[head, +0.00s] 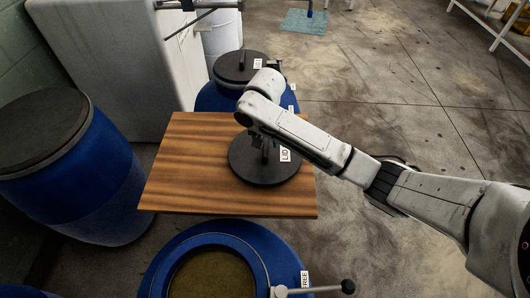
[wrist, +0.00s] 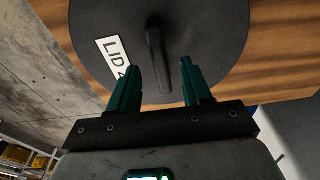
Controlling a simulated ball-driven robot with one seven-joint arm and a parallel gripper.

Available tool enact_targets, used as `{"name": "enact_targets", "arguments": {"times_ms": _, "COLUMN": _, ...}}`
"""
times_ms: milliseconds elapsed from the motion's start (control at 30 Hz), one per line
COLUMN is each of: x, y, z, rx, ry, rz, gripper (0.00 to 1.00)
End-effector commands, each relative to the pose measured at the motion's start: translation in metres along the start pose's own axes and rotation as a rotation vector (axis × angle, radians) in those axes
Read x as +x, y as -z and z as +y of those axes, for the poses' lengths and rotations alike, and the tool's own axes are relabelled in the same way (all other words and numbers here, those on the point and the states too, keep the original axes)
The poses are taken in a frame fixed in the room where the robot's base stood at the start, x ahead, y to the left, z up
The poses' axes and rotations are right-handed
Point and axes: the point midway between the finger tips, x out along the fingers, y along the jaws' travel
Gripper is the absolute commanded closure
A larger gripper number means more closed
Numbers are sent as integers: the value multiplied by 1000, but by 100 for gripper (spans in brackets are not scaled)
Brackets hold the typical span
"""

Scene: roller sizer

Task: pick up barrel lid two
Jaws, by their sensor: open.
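A round black lid (head: 250,173) with a white "LID" tag lies flat on a wooden board. It fills the upper middle of the wrist view (wrist: 215,35), where its tag (wrist: 115,58) reads "LID"; the character after that is partly covered by a finger and I cannot read it surely. A raised bar handle (wrist: 156,45) crosses the lid's middle. My gripper (wrist: 159,70) is open, its two green fingers on either side of the handle's lower part, with gaps visible. In the head view my gripper (head: 265,150) is over the lid, mostly hidden by my wrist.
The wooden board (head: 180,165) has free room left of the lid. In front stands an open blue barrel (head: 165,262) tagged "FREE" with a lever (head: 315,289). Another black-lidded barrel (head: 240,67) stands behind, and a blue barrel (head: 100,165) at left.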

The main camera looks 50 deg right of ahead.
Motion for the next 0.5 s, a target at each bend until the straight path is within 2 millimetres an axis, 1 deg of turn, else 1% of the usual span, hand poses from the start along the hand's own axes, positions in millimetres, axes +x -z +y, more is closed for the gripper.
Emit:
{"name": "enact_targets", "arguments": {"times_ms": 67, "x": 10, "y": 4, "z": 1, "rx": 2, "ry": -6, "rz": 1, "gripper": 51}}
{"name": "enact_targets", "arguments": {"times_ms": 200, "x": 28, "y": 3, "z": -1, "rx": 1, "ry": -3, "rz": 0, "gripper": 51}}
{"name": "enact_targets", "arguments": {"times_ms": 300, "x": 34, "y": 3, "z": -1, "rx": 1, "ry": -2, "rz": 0, "gripper": 51}}
{"name": "enact_targets", "arguments": {"times_ms": 500, "x": 35, "y": 3, "z": -1, "rx": 1, "ry": 0, "rz": 1, "gripper": 51}}
